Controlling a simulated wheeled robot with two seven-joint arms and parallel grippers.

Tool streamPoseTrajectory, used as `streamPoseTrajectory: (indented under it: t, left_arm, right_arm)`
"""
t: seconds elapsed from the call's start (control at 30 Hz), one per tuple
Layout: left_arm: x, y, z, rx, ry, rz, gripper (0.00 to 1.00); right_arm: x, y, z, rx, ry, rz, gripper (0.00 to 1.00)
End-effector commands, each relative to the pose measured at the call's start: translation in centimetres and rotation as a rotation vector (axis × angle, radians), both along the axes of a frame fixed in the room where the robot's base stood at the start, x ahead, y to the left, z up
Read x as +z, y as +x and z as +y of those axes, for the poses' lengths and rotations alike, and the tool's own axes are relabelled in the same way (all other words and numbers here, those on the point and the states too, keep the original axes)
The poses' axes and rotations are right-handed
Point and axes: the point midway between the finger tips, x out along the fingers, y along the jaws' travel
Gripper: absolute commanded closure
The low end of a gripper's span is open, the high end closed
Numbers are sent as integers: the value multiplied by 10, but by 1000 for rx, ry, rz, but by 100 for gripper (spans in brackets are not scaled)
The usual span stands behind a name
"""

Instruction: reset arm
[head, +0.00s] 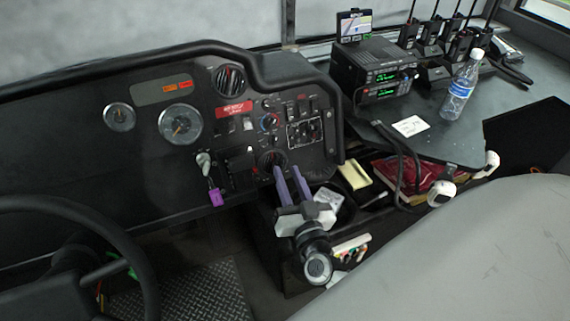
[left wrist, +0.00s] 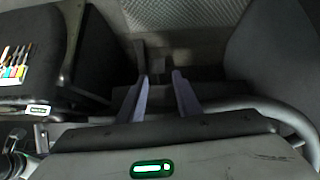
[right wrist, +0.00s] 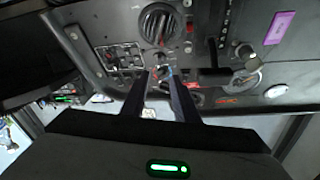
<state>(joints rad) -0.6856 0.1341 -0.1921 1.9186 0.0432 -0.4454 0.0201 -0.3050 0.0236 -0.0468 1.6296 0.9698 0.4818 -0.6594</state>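My right gripper (head: 286,172) is in front of the dashboard in the head view, its two purple-grey fingers apart and pointing at the lower right of the control panel. In the right wrist view (right wrist: 159,75) the fingers are also apart, with knobs and switches of the panel (right wrist: 128,58) beyond them and nothing held. My left gripper is outside the head view. In the left wrist view (left wrist: 159,77) its fingers are apart and empty, above the dark floor area between a black box and a grey seat.
A steering wheel (head: 140,262) is at the lower left. A key with a purple tag (head: 216,197) hangs from the dash. A radio (head: 378,77), water bottle (head: 461,88) and several handsets stand on the right console. A grey seat (head: 480,250) fills the lower right.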

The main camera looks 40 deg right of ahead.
Motion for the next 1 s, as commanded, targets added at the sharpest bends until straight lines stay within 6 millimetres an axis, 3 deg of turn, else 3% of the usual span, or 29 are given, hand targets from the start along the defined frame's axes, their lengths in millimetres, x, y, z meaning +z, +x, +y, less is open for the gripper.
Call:
streamPoseTrajectory:
  t: [0.6, 0.67, 0.77, 0.9, 1.0]
  left_arm:
    - [0, 0, 0, -1, -1, 0, 69]
    - [0, 0, 0, -1, -1, 0, 69]
    - [0, 0, -1, -1, -1, 0, 69]
    - [0, -1, -1, -1, -1, 0, 69]
    - [0, -1, -1, -1, -1, 0, 69]
  right_arm:
    - [-2, -2, 7, 28, -3, 11, 73]
    - [-7, -6, 22, 89, -12, 35, 73]
    - [-27, -22, 64, 259, -32, 128, 73]
    - [-76, -72, 124, 502, -60, 367, 73]
    - [-111, -116, 144, 600, -81, 556, 73]
